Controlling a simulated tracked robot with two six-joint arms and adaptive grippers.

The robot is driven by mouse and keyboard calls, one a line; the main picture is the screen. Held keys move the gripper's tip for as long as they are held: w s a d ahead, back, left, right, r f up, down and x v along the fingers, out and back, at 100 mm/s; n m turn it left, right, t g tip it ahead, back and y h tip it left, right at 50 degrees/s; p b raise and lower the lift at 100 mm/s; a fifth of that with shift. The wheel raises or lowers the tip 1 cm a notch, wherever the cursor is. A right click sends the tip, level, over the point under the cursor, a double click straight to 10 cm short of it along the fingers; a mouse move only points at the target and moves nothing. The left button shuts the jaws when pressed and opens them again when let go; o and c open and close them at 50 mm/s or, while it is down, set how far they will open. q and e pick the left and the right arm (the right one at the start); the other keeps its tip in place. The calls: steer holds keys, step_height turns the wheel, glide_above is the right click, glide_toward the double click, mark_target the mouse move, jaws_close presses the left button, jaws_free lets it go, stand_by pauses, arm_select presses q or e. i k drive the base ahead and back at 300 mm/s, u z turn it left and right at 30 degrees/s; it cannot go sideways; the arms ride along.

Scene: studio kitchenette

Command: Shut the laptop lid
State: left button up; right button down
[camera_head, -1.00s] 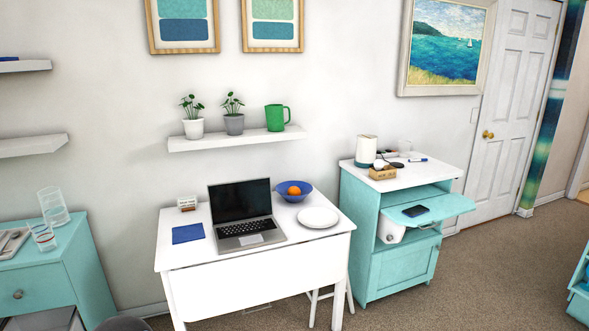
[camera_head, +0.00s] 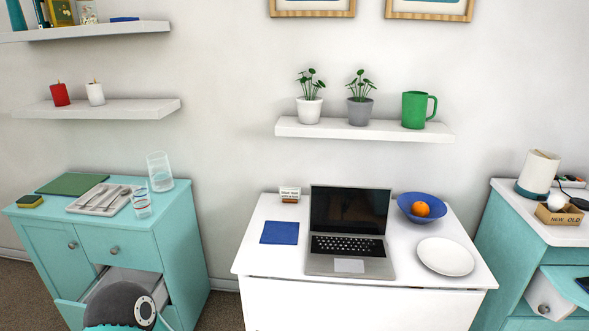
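The laptop (camera_head: 349,245) stands open on the white table (camera_head: 255,262), with its keyboard towards me. Its dark screen lid (camera_head: 350,210) is raised, leaning slightly back towards the wall. Neither of my grippers is in view, and nothing touches the laptop.
On the table are a blue notebook (camera_head: 280,232), a small card block (camera_head: 290,194), a blue bowl (camera_head: 407,207) with an orange (camera_head: 421,209), and a white plate (camera_head: 445,256). A shelf (camera_head: 362,131) hangs above. A teal cabinet (camera_head: 185,245) with an open drawer stands left.

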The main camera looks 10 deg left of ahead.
mark_target(355, 211)
steer(key=u, duration=0.1)
steer(key=i, duration=0.5)
steer(key=u, duration=0.4)
steer(key=k, duration=0.9)
steer(key=u, duration=0.15)
steer(key=i, duration=0.9)
steer(key=u, duration=0.05)
